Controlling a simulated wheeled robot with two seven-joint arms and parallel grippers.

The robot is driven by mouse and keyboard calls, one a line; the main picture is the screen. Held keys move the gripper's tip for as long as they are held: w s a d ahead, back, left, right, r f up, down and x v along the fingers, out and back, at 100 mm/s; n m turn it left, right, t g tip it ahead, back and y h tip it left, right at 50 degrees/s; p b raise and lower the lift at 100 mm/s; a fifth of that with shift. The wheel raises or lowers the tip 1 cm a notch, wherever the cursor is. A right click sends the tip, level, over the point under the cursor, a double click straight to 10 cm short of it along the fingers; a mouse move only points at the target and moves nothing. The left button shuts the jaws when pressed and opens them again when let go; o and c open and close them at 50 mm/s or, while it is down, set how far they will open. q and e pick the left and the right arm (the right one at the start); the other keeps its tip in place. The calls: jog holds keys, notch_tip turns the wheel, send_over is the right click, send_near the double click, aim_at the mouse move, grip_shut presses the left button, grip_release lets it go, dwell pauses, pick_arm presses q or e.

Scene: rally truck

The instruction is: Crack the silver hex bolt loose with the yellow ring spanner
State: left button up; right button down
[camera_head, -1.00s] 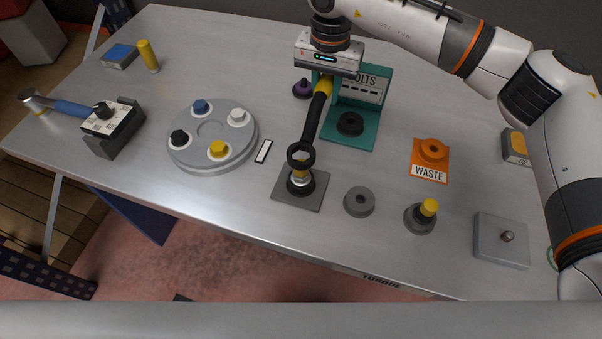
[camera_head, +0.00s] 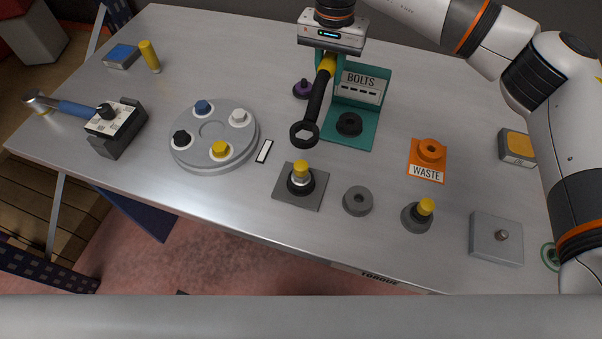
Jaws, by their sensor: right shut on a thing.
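My right gripper (camera_head: 328,60) is shut on the yellow-banded end of a dark ring spanner (camera_head: 316,100). The spanner slants down toward the front, and its open hex ring (camera_head: 304,134) is empty and apart from the bolt. The silver hex bolt (camera_head: 299,180) appears as a silver collar in a black round base, with a yellow cylinder (camera_head: 301,167) standing on top. It sits upright on a square grey plate (camera_head: 313,197), in front of the spanner's ring. My left gripper is not in view.
A teal BOLTS stand (camera_head: 360,88) is right of the spanner. A round tray (camera_head: 184,157) with several coloured bolts lies left. A grey ring (camera_head: 358,201), a yellow-topped post (camera_head: 418,216), an orange WASTE holder (camera_head: 428,160) and a grey box (camera_head: 488,240) stand right.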

jog(key=shift+w+d+r+p, duration=0.3)
jog(key=shift+w+r, duration=0.2)
jog(key=shift+w, duration=0.25)
jog(key=shift+w+d+r+p, duration=0.25)
jog(key=shift+w+r, duration=0.25)
jog(key=shift+w, duration=0.25)
